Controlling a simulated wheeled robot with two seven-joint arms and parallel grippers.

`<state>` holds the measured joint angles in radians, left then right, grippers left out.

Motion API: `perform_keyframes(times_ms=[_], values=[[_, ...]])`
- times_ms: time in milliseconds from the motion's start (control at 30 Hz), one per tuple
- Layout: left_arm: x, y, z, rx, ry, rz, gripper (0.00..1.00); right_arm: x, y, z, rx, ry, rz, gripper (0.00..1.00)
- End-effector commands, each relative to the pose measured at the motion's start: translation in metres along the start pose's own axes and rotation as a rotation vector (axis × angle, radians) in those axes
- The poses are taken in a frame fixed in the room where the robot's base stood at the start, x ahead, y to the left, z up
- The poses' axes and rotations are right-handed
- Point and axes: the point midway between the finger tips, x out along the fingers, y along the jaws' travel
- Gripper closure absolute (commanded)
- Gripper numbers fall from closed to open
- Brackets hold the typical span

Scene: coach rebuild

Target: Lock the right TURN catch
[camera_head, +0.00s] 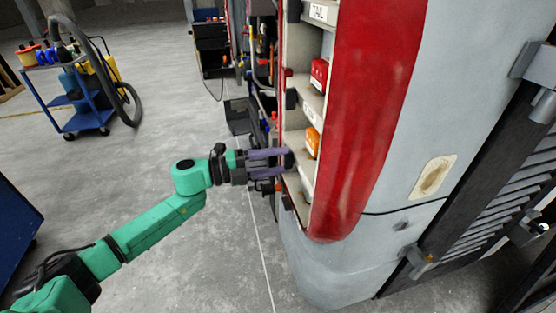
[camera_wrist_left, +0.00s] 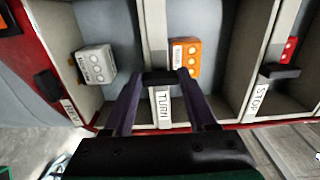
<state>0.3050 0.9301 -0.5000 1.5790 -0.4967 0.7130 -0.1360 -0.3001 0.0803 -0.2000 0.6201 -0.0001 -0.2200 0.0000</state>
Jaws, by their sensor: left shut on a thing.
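My left gripper (camera_wrist_left: 161,78) has its two purple fingers closed on a small black catch (camera_wrist_left: 160,77). The catch sits on the pale divider just above the TURN label (camera_wrist_left: 163,107) in the left wrist view, and lies crosswise between the fingertips. An orange lamp (camera_wrist_left: 185,57) sits in the compartment beside it, behind the right fingertip. In the head view my left gripper (camera_head: 287,161) reaches from the left to the open edge of the red and grey coach body (camera_head: 372,100), level with the orange lamp (camera_head: 312,142). The fingers partly hide the catch. My right gripper is not in view.
A white lamp (camera_wrist_left: 96,65) and a red lamp (camera_wrist_left: 290,50) sit in neighbouring compartments. Other black catches are by the STOP label (camera_wrist_left: 261,100) and at the left (camera_wrist_left: 47,85).

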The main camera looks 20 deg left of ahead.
Motion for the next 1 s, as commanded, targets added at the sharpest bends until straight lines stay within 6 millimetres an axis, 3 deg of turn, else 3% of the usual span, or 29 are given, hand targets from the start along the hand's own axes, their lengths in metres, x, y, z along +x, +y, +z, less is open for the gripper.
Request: perform_keyframes(times_ms=[167,200,267,667,1000], values=[[0.0,0.0,0.0,-0.003,-0.001,0.0,0.98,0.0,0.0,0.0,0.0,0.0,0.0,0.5],[0.0,0.0,0.0,-0.003,-0.001,0.0,0.31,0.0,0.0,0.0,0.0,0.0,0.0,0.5],[0.0,0.0,0.0,-0.003,-0.001,0.0,0.12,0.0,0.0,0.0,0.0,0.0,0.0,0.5],[-0.007,0.002,0.001,-0.002,-0.002,0.001,0.12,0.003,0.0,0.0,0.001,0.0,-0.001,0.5],[-0.082,0.006,0.0,-0.006,-0.002,0.006,0.12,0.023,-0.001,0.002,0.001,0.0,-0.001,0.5]])
